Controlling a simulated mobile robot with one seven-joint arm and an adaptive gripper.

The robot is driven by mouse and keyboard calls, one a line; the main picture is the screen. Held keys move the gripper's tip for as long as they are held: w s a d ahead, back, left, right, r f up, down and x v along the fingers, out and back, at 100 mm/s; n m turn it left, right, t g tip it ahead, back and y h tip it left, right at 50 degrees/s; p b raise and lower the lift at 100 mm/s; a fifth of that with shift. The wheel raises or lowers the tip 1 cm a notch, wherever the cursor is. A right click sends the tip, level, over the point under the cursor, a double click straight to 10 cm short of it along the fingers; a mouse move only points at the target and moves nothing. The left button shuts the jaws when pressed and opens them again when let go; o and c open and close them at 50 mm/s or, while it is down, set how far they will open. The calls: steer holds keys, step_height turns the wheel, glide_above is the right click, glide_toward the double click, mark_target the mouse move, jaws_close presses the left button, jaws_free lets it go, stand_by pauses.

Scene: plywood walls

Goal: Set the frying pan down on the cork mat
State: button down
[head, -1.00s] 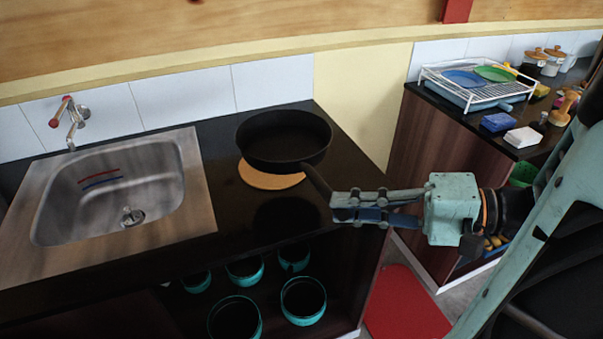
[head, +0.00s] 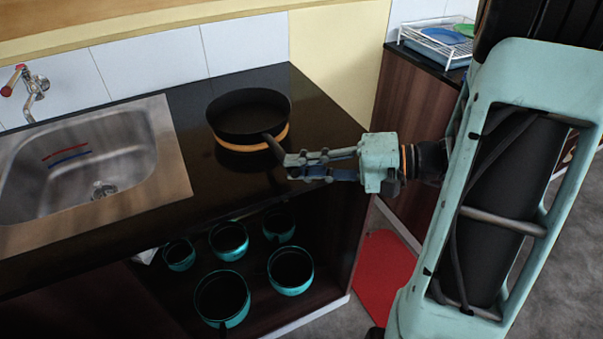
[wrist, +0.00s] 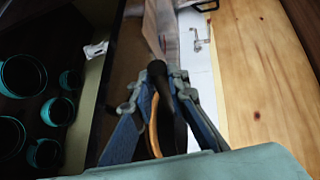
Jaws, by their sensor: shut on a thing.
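The black frying pan (head: 240,115) is level over the cork mat (head: 254,147) on the dark counter in the head view. Only a thin tan crescent of the mat shows along the pan's front edge; the rest is hidden beneath it. I cannot tell whether the pan touches the mat. My gripper (head: 294,164) is to the right of the pan, shut on the pan's handle. In the wrist view, a dark handle-like shape (wrist: 157,75) lies between the fingers of my gripper (wrist: 160,85).
A steel sink (head: 85,165) is to the left of the pan. Several teal-rimmed pots (head: 222,298) stand on the open shelf below. A dish rack (head: 438,42) is on the other counter at back right. Bare counter lies around the mat.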

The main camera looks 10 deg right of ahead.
steer(key=shift+f, duration=0.2)
steer(key=c, duration=1.9)
jaws_free()
steer(key=v, duration=1.2)
steer(key=shift+f, duration=0.1)
